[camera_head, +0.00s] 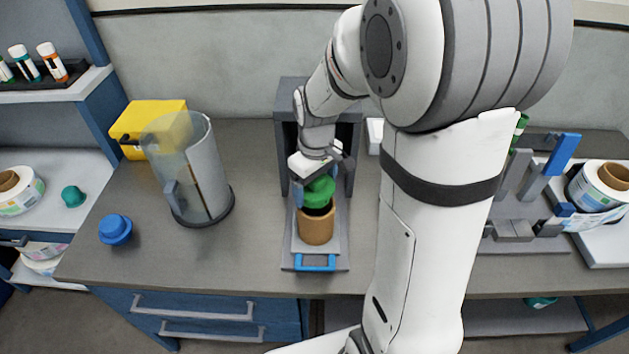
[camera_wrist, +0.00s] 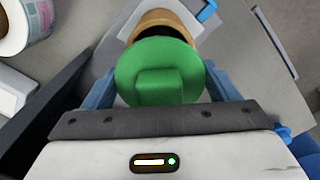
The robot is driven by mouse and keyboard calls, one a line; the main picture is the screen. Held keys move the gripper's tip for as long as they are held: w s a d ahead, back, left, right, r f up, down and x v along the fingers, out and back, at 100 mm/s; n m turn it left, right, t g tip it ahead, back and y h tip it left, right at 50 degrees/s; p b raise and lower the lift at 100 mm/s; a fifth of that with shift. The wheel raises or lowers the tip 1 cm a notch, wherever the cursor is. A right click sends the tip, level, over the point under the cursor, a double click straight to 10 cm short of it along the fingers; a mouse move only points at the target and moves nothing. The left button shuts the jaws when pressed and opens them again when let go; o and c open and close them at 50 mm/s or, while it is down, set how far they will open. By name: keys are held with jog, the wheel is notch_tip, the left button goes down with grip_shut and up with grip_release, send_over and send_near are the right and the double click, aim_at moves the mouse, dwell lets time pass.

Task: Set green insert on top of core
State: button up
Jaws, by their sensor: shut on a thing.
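The green insert (camera_head: 319,190) is a round flanged piece with a block-shaped knob; it also shows large in the wrist view (camera_wrist: 157,75). My gripper (camera_head: 318,173) is shut on its knob, and its blue fingers show either side in the wrist view (camera_wrist: 160,92). The core (camera_head: 316,226) is a brown cardboard tube standing upright on the labeller's light plate. The insert is just above the core's open top, slightly toward the back. The core also shows behind the insert in the wrist view (camera_wrist: 160,18). Whether the two touch is hard to tell.
The grey labeller frame (camera_head: 291,125) rises behind and beside the core, with a blue handle (camera_head: 315,262) in front. A clear cylinder (camera_head: 190,165), a yellow box (camera_head: 148,122) and a blue knobbed piece (camera_head: 115,229) stand left. A fixture (camera_head: 515,230) and a label reel (camera_head: 600,184) are right.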

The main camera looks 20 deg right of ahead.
aim_at(316, 195)
jog(key=shift+f+b, duration=0.4)
jog(key=shift+f, duration=0.55)
jog(key=shift+s, duration=0.2)
jog(key=shift+f+b, duration=0.6)
jog(key=shift+f, duration=0.05)
dwell(0.7)
jog(key=o, duration=0.7)
jog(key=shift+r, duration=0.1)
jog(key=shift+d+r+p, duration=0.1)
jog(key=shift+r+p, duration=3.95)
jog(key=shift+r, duration=1.45)
